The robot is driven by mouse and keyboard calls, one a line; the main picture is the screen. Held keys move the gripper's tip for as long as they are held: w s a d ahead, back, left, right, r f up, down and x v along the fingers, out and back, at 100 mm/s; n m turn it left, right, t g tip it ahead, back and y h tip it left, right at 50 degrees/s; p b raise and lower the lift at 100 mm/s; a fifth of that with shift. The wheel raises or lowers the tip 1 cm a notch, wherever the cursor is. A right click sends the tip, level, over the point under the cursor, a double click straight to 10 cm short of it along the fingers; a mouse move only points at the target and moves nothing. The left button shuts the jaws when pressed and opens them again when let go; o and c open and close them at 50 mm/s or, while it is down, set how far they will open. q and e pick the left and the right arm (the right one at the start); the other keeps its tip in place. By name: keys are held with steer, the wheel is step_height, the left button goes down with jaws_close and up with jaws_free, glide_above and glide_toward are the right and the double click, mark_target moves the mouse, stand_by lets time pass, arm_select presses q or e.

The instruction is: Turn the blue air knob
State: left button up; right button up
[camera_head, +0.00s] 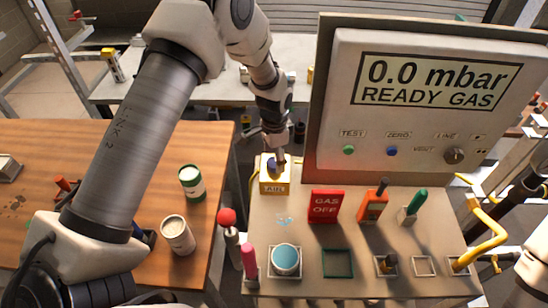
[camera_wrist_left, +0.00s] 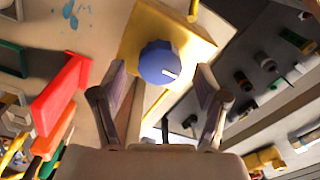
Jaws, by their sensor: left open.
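The blue air knob (camera_wrist_left: 160,62) sits on top of a yellow box (camera_wrist_left: 190,40) and has a white pointer mark. In the head view the knob (camera_head: 272,168) is partly hidden by my gripper, and the box (camera_head: 275,188) has "AIR" lettering on its front. My left gripper (camera_head: 277,155) is over the box, coming down from above. In the left wrist view its two fingers (camera_wrist_left: 160,85) are open, one on each side of the knob's near part. I cannot tell whether they touch it. My right gripper is out of view.
Right of the box stand a red "GAS OFF" block (camera_head: 326,205), an orange device (camera_head: 372,205) and a green-handled item (camera_head: 413,208). Behind is a display panel (camera_head: 430,110) reading 0.0 mbar. A wooden table (camera_head: 130,170) with cans lies to the left.

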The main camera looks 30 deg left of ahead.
arm_select(q)
steer(key=shift+f, duration=1.05)
steer(key=c, duration=1.2)
steer(key=shift+o, duration=0.2)
steer(key=shift+n, duration=0.4)
steer(key=n, duration=0.3)
steer(key=shift+n, duration=0.4)
steer(key=n, duration=0.5)
steer(key=shift+d, duration=0.1)
steer(key=n, duration=0.5)
steer(key=shift+n, duration=0.4)
steer(key=n, duration=0.5)
